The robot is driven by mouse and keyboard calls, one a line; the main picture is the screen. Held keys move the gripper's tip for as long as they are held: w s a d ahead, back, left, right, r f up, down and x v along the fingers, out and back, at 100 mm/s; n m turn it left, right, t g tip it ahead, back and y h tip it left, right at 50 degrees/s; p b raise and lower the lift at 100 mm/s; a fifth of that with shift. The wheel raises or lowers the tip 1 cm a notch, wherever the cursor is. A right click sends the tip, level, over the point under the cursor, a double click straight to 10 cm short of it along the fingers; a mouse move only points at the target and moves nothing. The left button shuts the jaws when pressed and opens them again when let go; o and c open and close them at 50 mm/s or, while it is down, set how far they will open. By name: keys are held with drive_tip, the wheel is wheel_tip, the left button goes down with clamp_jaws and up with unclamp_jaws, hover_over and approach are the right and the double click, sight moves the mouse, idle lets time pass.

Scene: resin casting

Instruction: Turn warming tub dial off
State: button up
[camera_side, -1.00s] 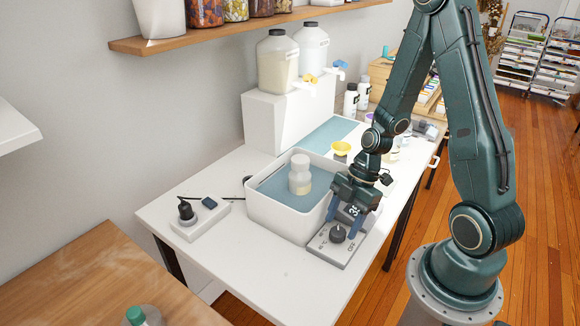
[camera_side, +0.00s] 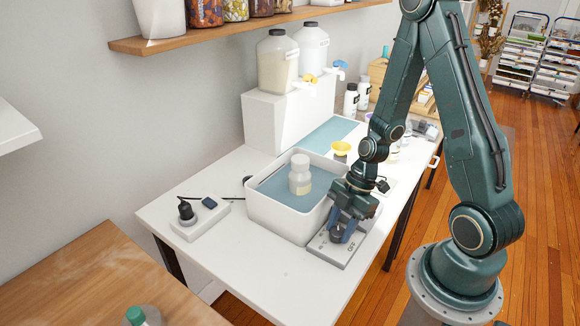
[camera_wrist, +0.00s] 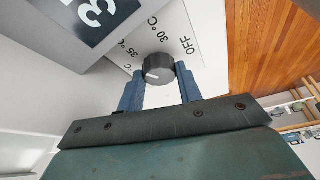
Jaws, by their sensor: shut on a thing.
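The warming tub (camera_side: 272,216) is a white box of bluish water on the white table. Its grey control panel (camera_side: 338,256) lies at its right front side. The dark dial (camera_wrist: 160,64) has a white pointer mark facing left in the wrist view, away from the OFF label at its upper right. The 30 °C and 35 °C labels lie between, and a further label is partly hidden. My gripper (camera_wrist: 159,76) has its blue fingers on both sides of the dial, shut on it. In the side view my gripper (camera_side: 341,231) points down over the panel and mostly hides the dial.
A white-capped bottle (camera_side: 300,176) stands in the tub. A power strip (camera_side: 200,220) with a plug lies to the left. A yellow funnel (camera_side: 341,148) and small bottles are behind. The table's front is clear. The panel's display (camera_wrist: 88,14) is cut off in the wrist view.

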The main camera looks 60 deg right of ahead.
drive_tip(key=shift+m+t, duration=0.3)
drive_tip(key=shift+m, duration=0.5)
drive_tip(key=o, duration=1)
drive_tip(key=shift+r, duration=0.1)
drive_tip(key=v, duration=1.3)
drive_tip(key=shift+r, duration=0.3)
